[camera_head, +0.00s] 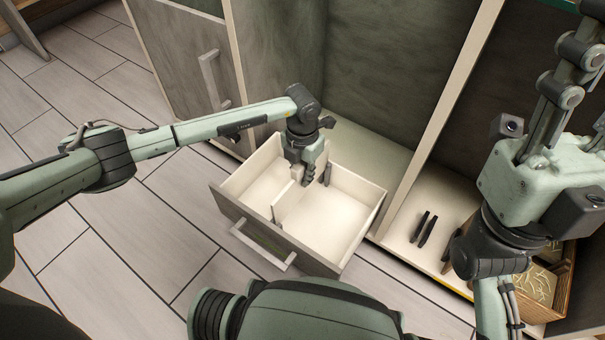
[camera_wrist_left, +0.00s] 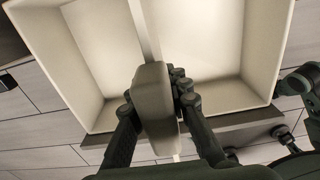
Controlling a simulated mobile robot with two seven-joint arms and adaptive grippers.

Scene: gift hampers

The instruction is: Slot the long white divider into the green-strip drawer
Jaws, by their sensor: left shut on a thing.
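My left gripper (camera_head: 307,182) reaches down into the drawer and is shut on the divider. The left wrist view shows the divider (camera_wrist_left: 146,32) as a thin strip in the drawer; the fingers hide part of it. I cannot tell whether its ends are seated. My right gripper (camera_head: 575,75) is raised at the right, partly out of frame.
The open cabinet (camera_head: 375,75) stands behind the drawer. At the right, its low shelf (camera_head: 410,205) holds two dark slim pieces (camera_head: 425,229). A brown basket (camera_head: 560,290) with pale filling sits beyond, partly behind my right arm. The tiled floor (camera_head: 150,235) is clear at the left.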

